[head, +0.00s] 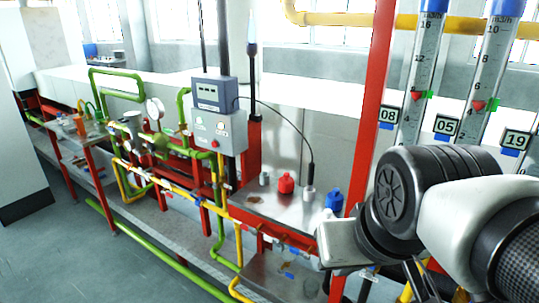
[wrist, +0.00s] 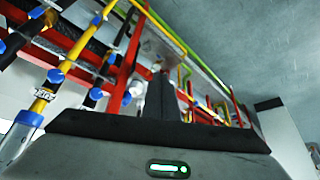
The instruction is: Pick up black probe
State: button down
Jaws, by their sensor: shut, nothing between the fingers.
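A slim black probe (head: 311,174) stands upright on the metal shelf (head: 262,203), at the end of a thin black cable that arcs over from the grey control box (head: 217,128). Its lower end meets a small pale fitting. My gripper shows in the wrist view (wrist: 161,92) with its dark fingers together and nothing held. In the head view my wrist is at the lower right, to the right of the probe and nearer to me, apart from it. I cannot make out the probe in the wrist view.
A red knob (head: 286,183) and a blue knob (head: 333,201) stand near the probe. A red post (head: 370,100) rises between the shelf and the glass flow meters (head: 425,75). Green and yellow pipes run along the rig at left. The floor (head: 60,250) at front left is clear.

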aim_at(310, 180)
jog(key=i+j+z, duration=0.6)
jog(key=j, duration=0.25)
jog(key=i+l, duration=0.05)
jog(key=i, duration=0.05)
